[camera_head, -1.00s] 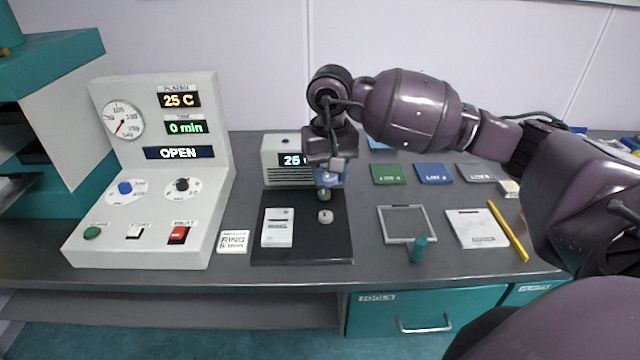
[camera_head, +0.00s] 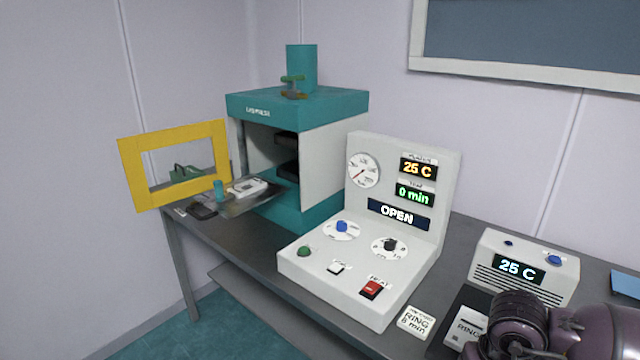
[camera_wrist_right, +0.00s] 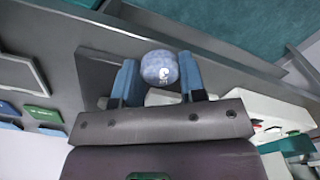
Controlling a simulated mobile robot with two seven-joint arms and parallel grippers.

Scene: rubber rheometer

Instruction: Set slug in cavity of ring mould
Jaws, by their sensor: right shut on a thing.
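My right gripper (camera_wrist_right: 160,85) is shut on a rounded blue-grey slug (camera_wrist_right: 160,67) with a small pale mark, held between the two blue fingers in the right wrist view. In the head view only my right arm shows at the lower right; its fingers and the slug are hidden or out of frame. A pale, flat block (camera_head: 248,187), perhaps the ring mould, lies on the tray in front of the open press at the left. It is too small to tell its cavity. My left gripper is not in view.
The teal press (camera_head: 335,165) stands open, with a yellow frame guard (camera_head: 130,172) swung out at its left. A teal cylinder (camera_head: 219,187) stands near the tray. The control console (camera_head: 340,280) reads OPEN and 25 C. A small box (camera_head: 525,265) also reads 25 C.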

